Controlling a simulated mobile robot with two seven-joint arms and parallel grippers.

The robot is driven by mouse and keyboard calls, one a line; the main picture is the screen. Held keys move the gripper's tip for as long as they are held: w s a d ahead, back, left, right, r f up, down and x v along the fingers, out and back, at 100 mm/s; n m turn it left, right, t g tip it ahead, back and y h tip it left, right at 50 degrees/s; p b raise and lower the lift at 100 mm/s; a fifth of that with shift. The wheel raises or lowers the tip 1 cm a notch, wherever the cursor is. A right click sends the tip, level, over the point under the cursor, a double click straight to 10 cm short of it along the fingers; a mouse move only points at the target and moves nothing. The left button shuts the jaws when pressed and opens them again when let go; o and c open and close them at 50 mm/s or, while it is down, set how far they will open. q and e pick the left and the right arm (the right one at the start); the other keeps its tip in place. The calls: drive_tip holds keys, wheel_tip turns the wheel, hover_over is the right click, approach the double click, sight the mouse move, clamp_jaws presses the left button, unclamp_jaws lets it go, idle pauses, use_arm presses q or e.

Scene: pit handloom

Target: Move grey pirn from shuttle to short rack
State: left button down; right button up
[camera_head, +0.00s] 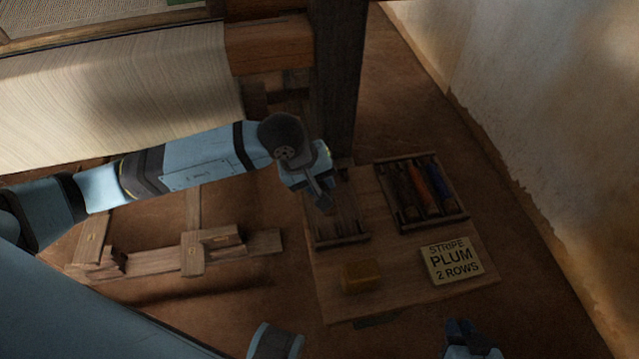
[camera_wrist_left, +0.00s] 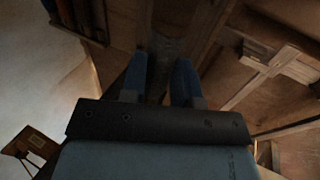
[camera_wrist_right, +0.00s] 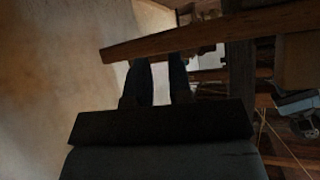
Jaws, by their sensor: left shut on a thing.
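My left gripper (camera_head: 324,200) is shut and reaches down over the left-hand rack (camera_head: 347,240), a narrow wooden frame on the low table. In the left wrist view its two fingers (camera_wrist_left: 160,80) stand a little apart with a dim greyish form between them, probably the grey pirn; its outline is too dark to make out. The gripper covers part of this rack, so I cannot tell whether the pirn touches it. I cannot make out the shuttle. My right gripper (camera_head: 470,345) is at the bottom edge; in the right wrist view its fingers (camera_wrist_right: 160,75) are apart with nothing visible between them.
A wider rack (camera_head: 395,214) holds dark, orange and blue pirns on the table (camera_head: 400,290). A yellow block (camera_head: 361,277) and a card reading "STRIPE PLUM 2 ROWS" (camera_head: 452,261) lie in front. A dark loom post (camera_head: 338,80) stands close behind the left gripper.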

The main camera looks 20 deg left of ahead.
use_arm(q)
drive_tip(key=shift+f+b, duration=1.1)
drive_tip(key=shift+f, duration=1.25)
wheel_tip(320, 180, down, 3)
drive_tip(key=shift+r+b, duration=0.15)
drive_tip(key=shift+b, duration=1.1)
drive_tip(key=shift+f+b, duration=0.45)
drive_tip(key=shift+b, duration=0.05)
use_arm(e)
drive_tip(key=shift+w+a+f+t, duration=0.25)
drive_tip(key=shift+a+f+t, duration=0.15)
drive_tip(key=shift+f, duration=0.15)
drive_tip(key=shift+f, duration=0.1)
use_arm(q)
drive_tip(key=shift+c, duration=2.4)
unclamp_jaws()
use_arm(e)
drive_tip(key=shift+d, duration=0.1)
